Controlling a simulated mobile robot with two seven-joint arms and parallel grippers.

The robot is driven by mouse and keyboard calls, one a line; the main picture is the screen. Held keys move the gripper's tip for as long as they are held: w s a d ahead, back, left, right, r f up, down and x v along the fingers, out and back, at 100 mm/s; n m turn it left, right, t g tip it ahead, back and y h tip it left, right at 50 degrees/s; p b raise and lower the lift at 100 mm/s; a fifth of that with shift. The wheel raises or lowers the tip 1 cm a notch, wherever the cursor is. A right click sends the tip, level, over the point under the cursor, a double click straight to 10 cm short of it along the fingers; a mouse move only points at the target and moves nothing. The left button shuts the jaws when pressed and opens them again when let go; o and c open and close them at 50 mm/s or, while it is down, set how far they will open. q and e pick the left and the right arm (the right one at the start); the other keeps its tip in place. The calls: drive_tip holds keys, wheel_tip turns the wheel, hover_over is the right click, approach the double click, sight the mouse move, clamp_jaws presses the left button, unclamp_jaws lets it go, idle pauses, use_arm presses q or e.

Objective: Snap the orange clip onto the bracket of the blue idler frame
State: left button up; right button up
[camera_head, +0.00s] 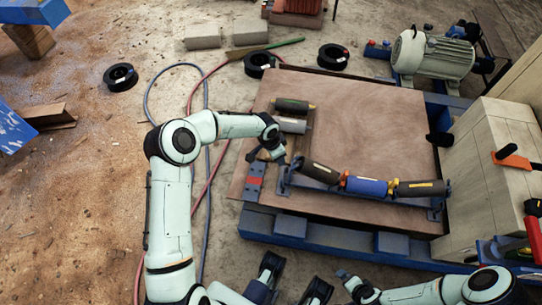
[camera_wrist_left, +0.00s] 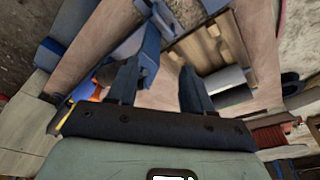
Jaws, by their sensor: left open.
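The blue idler frame (camera_head: 300,187) lies on a brown board and carries two dark rollers with a blue roller (camera_head: 367,186) between them. A small orange patch (camera_head: 344,180) shows between the left dark roller and the blue one; I cannot tell if it is the clip. Orange also shows left of my fingers in the left wrist view (camera_wrist_left: 98,93). I cannot make out the bracket clearly. My left gripper (camera_head: 270,154) is open and empty, above the board near the frame's left end; its two fingers show apart in the left wrist view (camera_wrist_left: 160,82). My right gripper (camera_head: 345,277) is low in the picture, its jaws unclear.
Loose rollers (camera_head: 293,105) lie in a wooden holder behind my left gripper. The brown board (camera_head: 385,125) is bare at the centre and right. A motor (camera_head: 432,55) stands at the back right. A wooden crate (camera_head: 490,180) with an orange-handled tool (camera_head: 511,158) borders the right side.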

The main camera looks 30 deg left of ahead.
use_arm(q)
drive_tip(key=shift+s+a+f+m, duration=0.25)
drive_tip(key=shift+a+f+m, duration=0.2)
drive_tip(key=shift+f, duration=0.25)
drive_tip(key=s+d+f+n+g+h, duration=0.1)
drive_tip(key=s+d+f+n+h, duration=0.1)
drive_tip(key=s+d+f, duration=0.3)
drive_tip(key=s+d+f+n+h, duration=0.2)
drive_tip(key=s+d+f, duration=0.1)
drive_tip(key=s+d, duration=0.4)
drive_tip(key=s+f+n+y, duration=0.3)
drive_tip(key=s+n, duration=0.5)
drive_tip(key=s, duration=1.1)
use_arm(e)
drive_tip(key=s+a+n+g+y, duration=0.1)
drive_tip(key=s+a+g, duration=0.1)
drive_tip(key=s+a, duration=0.35)
use_arm(q)
wheel_tip(320, 180, up, 14)
drive_tip(key=s+g+h+p, duration=0.1)
drive_tip(key=s+g+p, duration=0.1)
drive_tip(key=p, duration=1.3)
drive_tip(key=shift+f, duration=0.15)
use_arm(e)
wheel_tip(320, 180, up, 15)
drive_tip(key=s+g, duration=0.1)
drive_tip(key=s, duration=0.1)
drive_tip(key=shift+a+g+y, duration=0.15)
drive_tip(key=shift+g+y, duration=0.15)
